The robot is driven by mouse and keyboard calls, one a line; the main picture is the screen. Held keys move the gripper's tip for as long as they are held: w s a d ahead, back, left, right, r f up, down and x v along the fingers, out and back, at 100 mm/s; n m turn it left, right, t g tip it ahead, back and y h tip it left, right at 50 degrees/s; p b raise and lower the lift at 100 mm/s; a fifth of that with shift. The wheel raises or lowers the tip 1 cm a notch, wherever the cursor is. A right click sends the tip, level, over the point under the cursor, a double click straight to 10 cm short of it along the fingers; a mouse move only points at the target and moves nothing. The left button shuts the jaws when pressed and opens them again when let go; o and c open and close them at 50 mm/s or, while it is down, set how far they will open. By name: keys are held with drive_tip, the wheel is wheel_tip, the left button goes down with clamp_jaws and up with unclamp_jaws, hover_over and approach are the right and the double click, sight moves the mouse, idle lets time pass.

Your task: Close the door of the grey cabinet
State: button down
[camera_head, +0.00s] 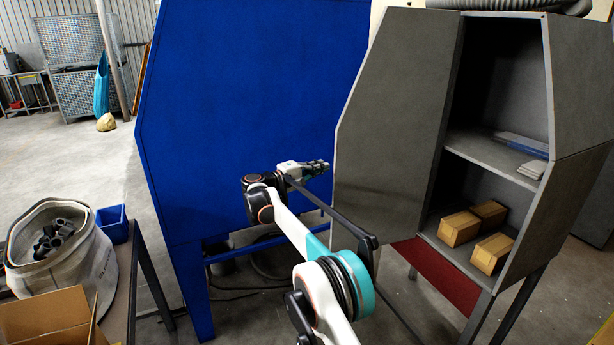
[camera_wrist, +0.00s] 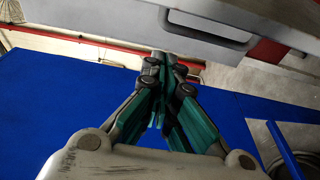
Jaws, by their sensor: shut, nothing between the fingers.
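The grey cabinet (camera_head: 570,95) stands at the right with its front open. Its grey door (camera_head: 390,130) is swung out to the left, beside the blue cabinet. My gripper (camera_head: 324,165) is at the left edge of the door, between it and the blue cabinet. In the wrist view my gripper (camera_wrist: 166,62) is shut and empty, its fingertips close to the grey door panel (camera_wrist: 110,18) across the top. A handle-like part (camera_wrist: 208,28) shows on that panel. I cannot tell whether the fingertips touch it.
The blue cabinet (camera_head: 250,90) stands close left of my gripper. Cardboard boxes (camera_head: 458,228) and flat grey pieces (camera_head: 520,143) lie on the grey cabinet's shelves. A bag of pipe fittings (camera_head: 60,245) and a blue bin (camera_head: 112,222) are at the left. Floor is open behind them.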

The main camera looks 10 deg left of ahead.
drive_tip(key=shift+s+d+b, duration=0.3)
drive_tip(key=shift+s+d, duration=0.2)
drive_tip(key=shift+s, duration=0.4)
drive_tip(key=shift+s+d+b, duration=0.3)
drive_tip(key=shift+s+d, duration=0.15)
drive_tip(key=shift+s, duration=0.4)
drive_tip(key=shift+d, duration=0.1)
